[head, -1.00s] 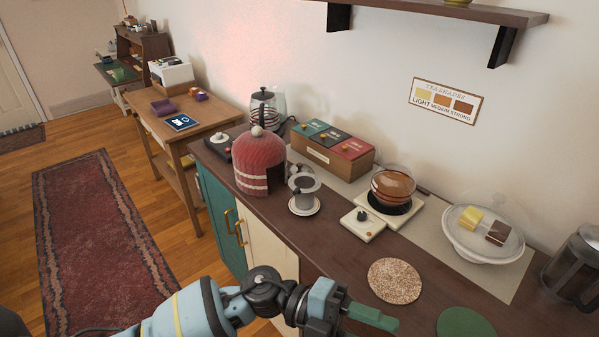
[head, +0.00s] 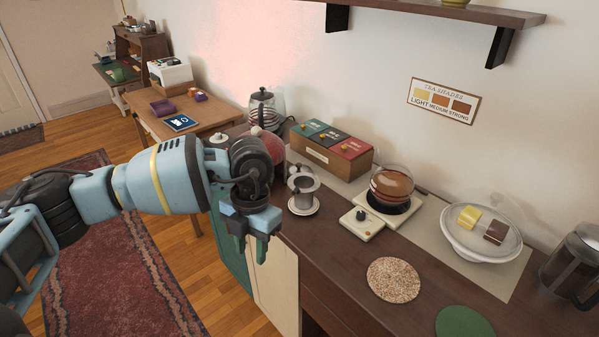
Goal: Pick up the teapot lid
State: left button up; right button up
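A small pale round piece with a knob (head: 219,138) lies on the counter's far left end, partly hidden by my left arm; it looks like a lid, but I cannot tell for sure. A round amber glass pot (head: 392,185) sits on a black ring on the counter; no separate lid is clear on it. The red domed cover (head: 268,146) is mostly hidden behind my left wrist. My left gripper (head: 250,240) points down at the counter's front edge, left of the grey metal cup, its green fingers apart and empty. My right gripper is not in view.
A grey metal cup (head: 303,188) on a saucer stands near the gripper. Behind are a tea box (head: 333,150) and a kettle (head: 263,108). A cake stand (head: 482,240), a cork mat (head: 393,280) and a glass press (head: 575,265) are at right.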

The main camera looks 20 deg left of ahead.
aim_at(298, 167)
jog(key=i+j+z, duration=0.1)
jog(key=z, duration=0.85)
jog(key=j+z, duration=0.65)
jog(key=j, duration=0.2)
jog(key=j+z, duration=0.15)
jog(key=j, duration=0.3)
jog(key=k+j+z, duration=0.15)
jog(key=j, duration=0.8)
jog(key=k+j, duration=0.1)
jog(key=j, duration=0.35)
jog(key=k+j+z, duration=0.1)
jog(key=j, duration=0.4)
